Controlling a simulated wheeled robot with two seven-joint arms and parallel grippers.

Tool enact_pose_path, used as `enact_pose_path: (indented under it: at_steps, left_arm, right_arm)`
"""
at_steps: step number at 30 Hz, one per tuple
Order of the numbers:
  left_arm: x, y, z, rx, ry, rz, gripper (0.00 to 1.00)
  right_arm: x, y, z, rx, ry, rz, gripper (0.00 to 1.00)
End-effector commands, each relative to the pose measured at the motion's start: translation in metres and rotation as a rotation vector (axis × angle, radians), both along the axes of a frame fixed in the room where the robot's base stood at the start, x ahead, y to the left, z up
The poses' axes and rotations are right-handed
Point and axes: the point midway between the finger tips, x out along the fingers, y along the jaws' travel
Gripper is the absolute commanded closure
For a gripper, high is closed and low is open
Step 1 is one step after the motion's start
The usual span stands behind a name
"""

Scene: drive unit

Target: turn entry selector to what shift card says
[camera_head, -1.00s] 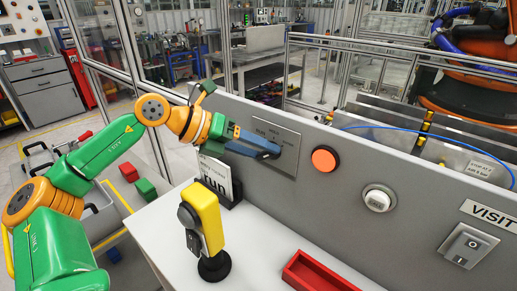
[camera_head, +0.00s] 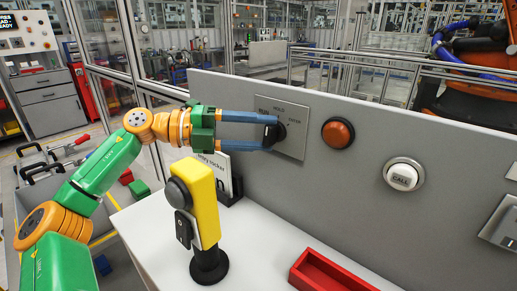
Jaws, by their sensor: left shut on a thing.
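The entry selector is a black knob (camera_head: 272,135) on a grey metal plate (camera_head: 297,143) on the panel. Small labels stand around it; they look like RUN at left, HOLD at top and a third at right. My left gripper (camera_head: 277,133) is shut on the knob, one blue finger above and one below. I cannot tell which label the knob points to. A white card (camera_head: 222,166) stands on the table below the gripper, largely hidden behind a yellow device; only part of its small print shows. My right gripper is not in view.
The yellow device (camera_head: 207,205) on a black base stands on the white table (camera_head: 262,225). A red tray (camera_head: 325,273) lies at the front right. On the panel (camera_head: 360,190) are an orange button (camera_head: 338,133) and a white CALL button (camera_head: 403,174).

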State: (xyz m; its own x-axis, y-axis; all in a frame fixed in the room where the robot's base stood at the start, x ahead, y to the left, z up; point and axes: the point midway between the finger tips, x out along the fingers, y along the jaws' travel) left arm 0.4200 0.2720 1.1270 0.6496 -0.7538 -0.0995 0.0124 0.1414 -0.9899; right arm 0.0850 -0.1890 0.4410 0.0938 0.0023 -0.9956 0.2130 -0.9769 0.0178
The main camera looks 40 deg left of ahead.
Motion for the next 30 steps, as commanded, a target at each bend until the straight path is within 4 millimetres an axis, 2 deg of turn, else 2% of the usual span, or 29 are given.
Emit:
enact_pose_path:
  at_steps: [1,15,21,30]
  left_arm:
    - [0.0,0.001,-0.009,-0.045,-0.001,0.003,0.98]
    - [0.0,0.0,-0.016,-0.484,0.034,0.001,0.98]
    - [0.0,-0.002,-0.017,-0.647,0.049,-0.001,0.98]
    - [0.0,-0.003,-0.015,-0.817,0.061,0.0,0.98]
  right_arm:
    - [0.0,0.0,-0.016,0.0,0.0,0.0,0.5]
    - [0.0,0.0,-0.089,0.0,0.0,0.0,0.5]
    - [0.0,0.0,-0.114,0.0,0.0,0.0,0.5]
    - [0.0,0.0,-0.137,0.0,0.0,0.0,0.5]
